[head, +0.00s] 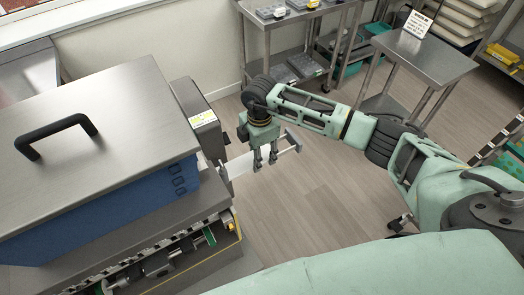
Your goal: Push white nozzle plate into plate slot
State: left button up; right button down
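The white nozzle plate (239,165) is a thin pale sheet at the right side of the depositor machine. Its left end meets the machine's side near the slot area (222,172), and its right part extends outward to a crossbar handle (293,139). How deep the plate sits in the slot cannot be seen clearly. My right gripper (265,164) points down at the plate, between the machine and the crossbar. Its two fingers stand apart with a gap, and they hide part of the plate. Whether they touch it cannot be told. My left gripper is out of view.
The depositor has a steel lid with a black handle (57,131) and a blue body (120,212). A grey control box (203,118) stands just behind the plate. Steel tables (425,58) and shelves (300,15) stand at the back. The floor (310,205) right of the machine is clear.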

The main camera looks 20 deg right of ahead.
aim_at(230, 170)
jog(key=shift+s+a, duration=0.2)
jog(key=shift+a, duration=1.25)
jog(key=shift+s+a, duration=0.15)
jog(key=shift+a, duration=1.3)
jog(key=shift+s+a, duration=0.2)
jog(key=shift+a, duration=1.25)
jog(key=shift+s+a, duration=0.2)
jog(key=shift+a, duration=0.4)
jog(key=c, duration=1.3)
grip_release()
jog(key=o, duration=0.4)
jog(key=shift+w+f, duration=0.15)
jog(key=shift+f, duration=0.05)
jog(key=r, duration=0.8)
jog(key=d+r, duration=0.1)
jog(key=r, duration=0.3)
jog(key=shift+w+r, duration=0.2)
jog(key=shift+w, duration=0.15)
